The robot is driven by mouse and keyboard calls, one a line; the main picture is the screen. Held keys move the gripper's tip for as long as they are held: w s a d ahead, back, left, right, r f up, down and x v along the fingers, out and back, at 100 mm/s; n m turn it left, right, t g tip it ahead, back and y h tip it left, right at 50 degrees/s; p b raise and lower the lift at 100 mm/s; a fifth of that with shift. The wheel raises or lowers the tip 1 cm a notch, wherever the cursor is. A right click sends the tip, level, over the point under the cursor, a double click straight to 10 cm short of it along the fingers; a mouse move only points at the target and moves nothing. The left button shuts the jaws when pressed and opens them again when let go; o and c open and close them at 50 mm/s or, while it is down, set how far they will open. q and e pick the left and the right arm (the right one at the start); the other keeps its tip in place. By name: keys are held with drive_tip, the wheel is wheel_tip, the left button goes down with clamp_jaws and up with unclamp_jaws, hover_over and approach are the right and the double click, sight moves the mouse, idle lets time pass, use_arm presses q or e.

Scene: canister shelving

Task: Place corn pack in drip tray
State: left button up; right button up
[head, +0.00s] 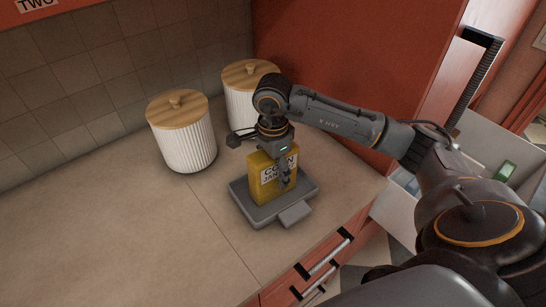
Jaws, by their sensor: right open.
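The corn pack (262,185) is a yellow box with a pale label reading "CORN". It stands upright inside the drip tray (252,213), a grey tray on the counter. My right gripper (277,172) points down over the pack from above. Its jaws are open; one finger shows in front of the pack, and part of the other side is hidden. I cannot tell whether the fingers touch the pack. My left gripper is out of view.
Two white ribbed canisters with wooden lids, one at left (187,137) and one behind my arm (238,107), stand near the tiled wall (70,90). A red cabinet side (350,50) rises behind my arm. The counter's left part (90,220) is clear. An open drawer (398,205) is at right.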

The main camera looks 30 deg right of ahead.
wheel_tip(320, 180, up, 7)
drive_tip(key=shift+w+f+b, duration=0.1)
drive_tip(key=shift+f+b, duration=0.05)
drive_tip(key=shift+b, duration=1.1)
wheel_tip(320, 180, up, 4)
drive_tip(key=shift+r, duration=0.65)
